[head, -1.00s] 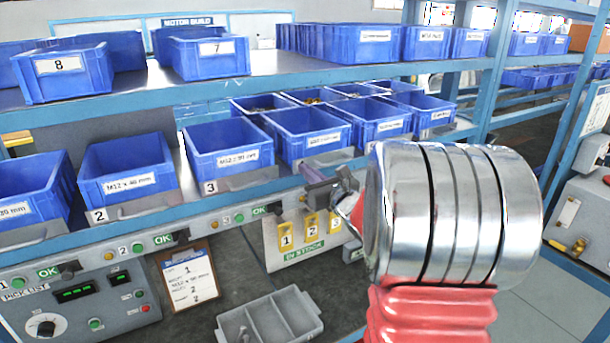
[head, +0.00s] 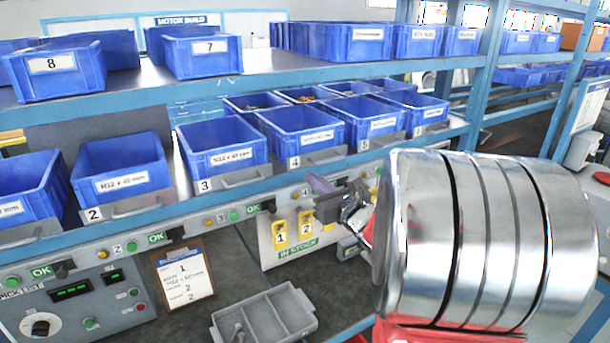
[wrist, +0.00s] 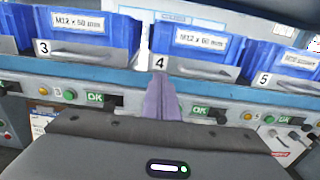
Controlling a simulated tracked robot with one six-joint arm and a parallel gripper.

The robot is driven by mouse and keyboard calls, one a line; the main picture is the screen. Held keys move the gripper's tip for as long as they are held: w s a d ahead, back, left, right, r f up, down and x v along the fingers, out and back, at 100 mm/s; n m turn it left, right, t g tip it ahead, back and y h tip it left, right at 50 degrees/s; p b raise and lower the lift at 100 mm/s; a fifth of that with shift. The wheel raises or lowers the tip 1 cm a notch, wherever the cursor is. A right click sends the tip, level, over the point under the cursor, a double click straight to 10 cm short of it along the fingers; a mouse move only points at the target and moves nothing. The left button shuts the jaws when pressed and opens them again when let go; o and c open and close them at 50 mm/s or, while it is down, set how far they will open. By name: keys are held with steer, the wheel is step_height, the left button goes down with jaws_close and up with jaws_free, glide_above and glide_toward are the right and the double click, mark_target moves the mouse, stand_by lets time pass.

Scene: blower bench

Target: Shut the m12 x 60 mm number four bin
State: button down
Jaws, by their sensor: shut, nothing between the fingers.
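The number four bin (head: 302,124) is a blue open-topped bin on a grey drawer front with a bar handle, in the middle of the lower shelf in the head view. In the wrist view the bin (wrist: 188,46) reads "M12 x 60 mm", with the 4 at the drawer front's left. My gripper (head: 318,183) is shut and empty. In the head view it appears below this drawer front. In the wrist view its purple fingers (wrist: 161,88) point at the drawer's lower left part, under the 4. I cannot tell whether they touch it or how far the drawer stands out.
The number three bin (head: 222,146) is to the left and the number five bin (wrist: 285,52) to the right. A grey divided tray (head: 262,318) lies lower down. An upper shelf holds more blue bins.

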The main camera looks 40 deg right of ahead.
steer(key=s, duration=0.7)
steer(key=shift+s+a, duration=0.15)
steer(key=shift+a, duration=0.15)
